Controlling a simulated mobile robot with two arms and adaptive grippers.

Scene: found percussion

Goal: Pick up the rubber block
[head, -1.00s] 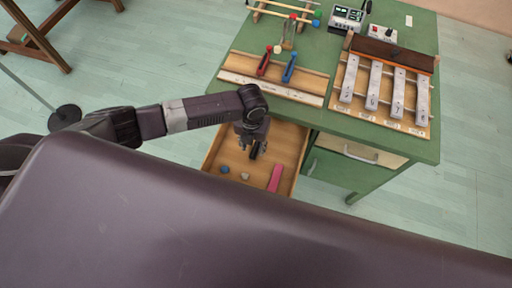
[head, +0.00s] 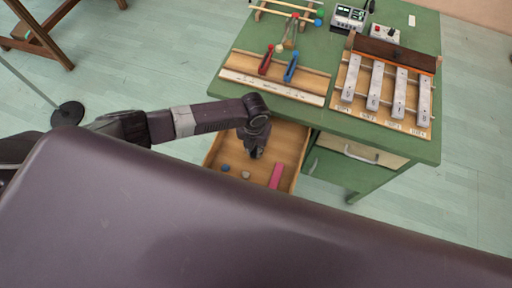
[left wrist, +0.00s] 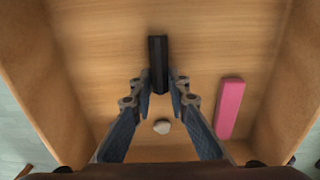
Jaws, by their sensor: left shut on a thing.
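The rubber block appears to be the dark, narrow block (left wrist: 158,58) in the left wrist view, lying lengthwise over the wooden drawer floor. My left gripper (left wrist: 159,82) is shut on its near end, one finger on each side. In the head view my left gripper (head: 253,151) points down into the open drawer (head: 290,147) and mostly hides the block. I cannot tell whether the block still touches the drawer floor. My right gripper is not in view.
A pink bar (left wrist: 229,108) lies to the right in the drawer, with a pale stone-like piece (left wrist: 162,126) nearer and a blue ball (head: 225,168) at left. The green desk (head: 330,118) above carries metal chime bars (head: 374,86) and a wooden rail (head: 272,90).

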